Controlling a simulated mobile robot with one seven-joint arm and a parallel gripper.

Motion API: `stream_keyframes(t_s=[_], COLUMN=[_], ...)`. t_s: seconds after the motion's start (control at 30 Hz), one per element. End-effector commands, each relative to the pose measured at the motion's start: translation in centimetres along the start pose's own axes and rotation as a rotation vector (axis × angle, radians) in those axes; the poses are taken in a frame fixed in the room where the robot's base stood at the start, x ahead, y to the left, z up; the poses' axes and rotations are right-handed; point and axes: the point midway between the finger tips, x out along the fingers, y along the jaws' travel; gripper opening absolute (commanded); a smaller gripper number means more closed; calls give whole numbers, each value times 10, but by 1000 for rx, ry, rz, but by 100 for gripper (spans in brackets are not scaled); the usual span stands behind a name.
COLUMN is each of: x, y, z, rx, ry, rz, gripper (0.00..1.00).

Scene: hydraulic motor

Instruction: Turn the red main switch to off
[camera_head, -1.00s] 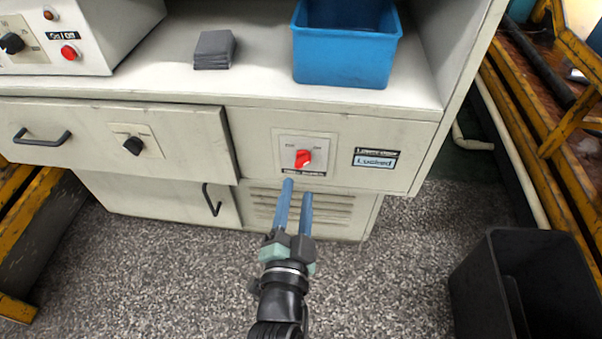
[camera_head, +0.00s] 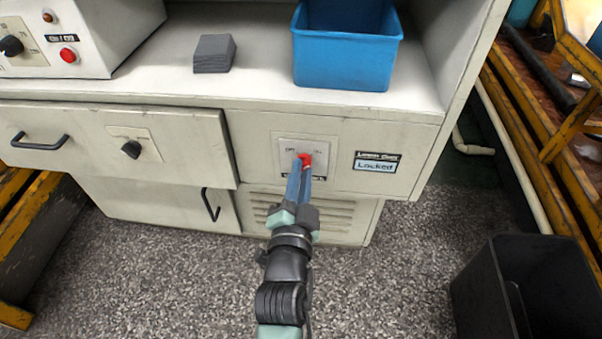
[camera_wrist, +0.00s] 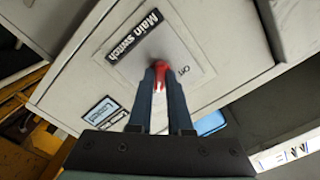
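The red main switch (camera_head: 307,158) is a small knob on a pale square plate on the cabinet front, with its label partly covered by my fingers. The wrist view shows my gripper (camera_wrist: 161,72) the same way. The fingers hide part of the knob, so its exact angle is hard to tell.
A "Locked" display (camera_head: 376,162) sits right of the switch. A black knob (camera_head: 132,149) is on the drawer to the left. A blue bin (camera_head: 345,50) and grey block (camera_head: 214,53) stand on the shelf above. A black bin (camera_head: 525,290) stands on the floor at right.

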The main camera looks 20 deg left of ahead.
Motion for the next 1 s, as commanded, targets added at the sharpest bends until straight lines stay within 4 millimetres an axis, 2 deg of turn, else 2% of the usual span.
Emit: stream_keyframes(t_s=[0.03, 0.07, 0.1, 0.57, 0.77, 1.0], x=[0, 0, 0, 0, 0, 0], y=[0, 0, 0, 0, 0, 0], z=[0, 0, 0, 0, 0, -1], rx=[0, 0, 0, -30, -126, -327], ry=[0, 0, 0, 0, -1, 0], rz=[0, 0, 0, 0, 1, 1], gripper=[7, 1, 0, 0, 0, 0])
